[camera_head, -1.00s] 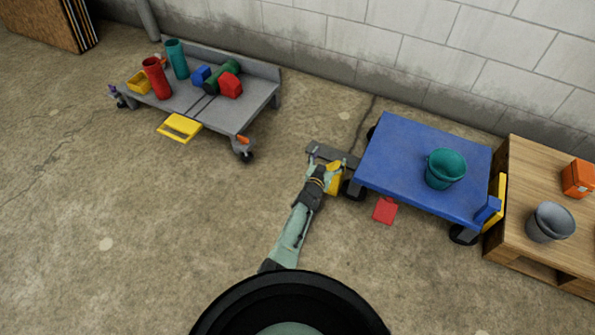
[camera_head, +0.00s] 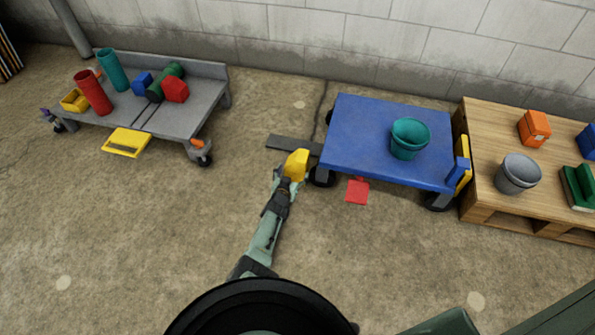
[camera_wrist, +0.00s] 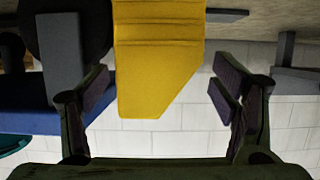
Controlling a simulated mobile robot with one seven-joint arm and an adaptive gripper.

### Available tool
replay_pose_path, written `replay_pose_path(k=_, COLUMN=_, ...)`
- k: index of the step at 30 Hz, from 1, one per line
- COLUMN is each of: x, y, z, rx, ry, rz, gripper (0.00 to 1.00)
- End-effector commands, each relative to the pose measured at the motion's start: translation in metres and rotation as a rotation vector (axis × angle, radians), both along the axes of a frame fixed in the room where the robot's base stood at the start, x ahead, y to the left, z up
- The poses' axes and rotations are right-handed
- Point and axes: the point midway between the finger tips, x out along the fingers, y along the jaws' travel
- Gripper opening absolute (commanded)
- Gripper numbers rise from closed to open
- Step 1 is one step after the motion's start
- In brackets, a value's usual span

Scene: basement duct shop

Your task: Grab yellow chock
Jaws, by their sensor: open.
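The yellow chock (camera_head: 297,164) is at the tip of my gripper (camera_head: 287,183), left of the blue cart's near-left wheel. In the wrist view the ridged yellow chock (camera_wrist: 158,60) comes in from the top edge, with a slanted lower end. My gripper (camera_wrist: 160,105) is open, with a finger on each side of the chock. The chock is closer to the left finger; a wide gap shows on the right, and I cannot tell whether the left finger touches. The chock's far end is cut off there.
The blue cart (camera_head: 360,135) bears a teal bucket (camera_head: 409,139). A red piece (camera_head: 357,190) lies beside it on the floor. A dark flat bar (camera_head: 294,144) lies behind the chock. A grey cart (camera_head: 190,118) stands left, a wooden pallet (camera_head: 485,170) right. Floor between carts is largely clear.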

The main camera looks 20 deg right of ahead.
Motion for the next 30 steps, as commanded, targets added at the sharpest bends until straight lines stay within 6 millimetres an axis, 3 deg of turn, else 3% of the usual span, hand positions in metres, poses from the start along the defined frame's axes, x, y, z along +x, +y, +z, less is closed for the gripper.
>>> replay_pose_path(k=12, x=0.035, y=-0.025, z=-0.018, rx=0.0, ry=-0.002, rz=0.0, gripper=0.8)
replay_pose_path(k=21, x=0.038, y=-0.027, z=-0.014, rx=-0.001, ry=-0.001, rz=0.0, gripper=0.8)
replay_pose_path(k=30, x=0.038, y=-0.027, z=-0.015, rx=-0.001, ry=-0.001, rz=0.0, gripper=0.6)
